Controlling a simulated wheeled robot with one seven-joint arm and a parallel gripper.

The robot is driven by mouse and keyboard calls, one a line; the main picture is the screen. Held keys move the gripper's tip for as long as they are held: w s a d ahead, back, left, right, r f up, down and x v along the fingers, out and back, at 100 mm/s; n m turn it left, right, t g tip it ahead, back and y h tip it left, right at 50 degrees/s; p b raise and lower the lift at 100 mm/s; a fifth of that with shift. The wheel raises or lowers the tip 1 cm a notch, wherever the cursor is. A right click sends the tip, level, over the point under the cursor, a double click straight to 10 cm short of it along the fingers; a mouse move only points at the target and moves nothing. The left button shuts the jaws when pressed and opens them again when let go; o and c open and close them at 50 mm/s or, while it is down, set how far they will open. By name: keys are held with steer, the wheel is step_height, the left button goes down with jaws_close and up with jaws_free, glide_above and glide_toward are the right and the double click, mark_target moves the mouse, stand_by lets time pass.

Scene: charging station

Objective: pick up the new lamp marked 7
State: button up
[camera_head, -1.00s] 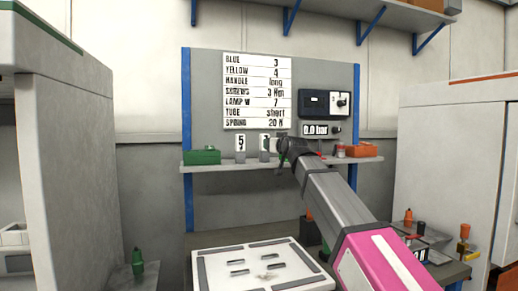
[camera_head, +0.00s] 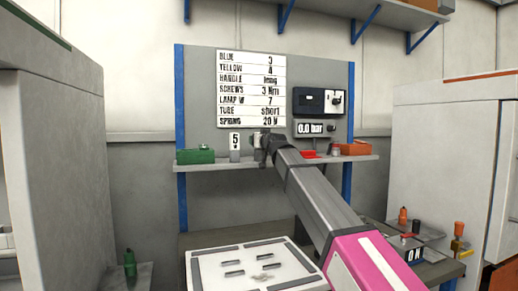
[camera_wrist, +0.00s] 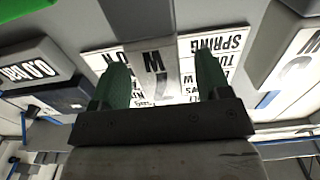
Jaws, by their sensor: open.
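The new lamp marked 7 (camera_wrist: 145,22) shows in the wrist view as a grey body with a white label, upside down in the picture, reading 7 W. My gripper (camera_wrist: 160,75) is open, with a dark green finger on each side of that label. I cannot tell whether either finger touches the lamp.
The shelf (camera_head: 215,166) also carries a green box (camera_head: 195,156) at left and an orange box (camera_head: 356,147) at right. Behind are a sign board (camera_head: 251,90) and a 0.0 bar gauge (camera_head: 314,128). A white panel (camera_head: 215,285) lies below.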

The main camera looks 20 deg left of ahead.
steer(key=shift+x, duration=0.8)
steer(key=c, duration=1)
steer(key=shift+c, duration=0.2)
steer(key=shift+r, duration=0.15)
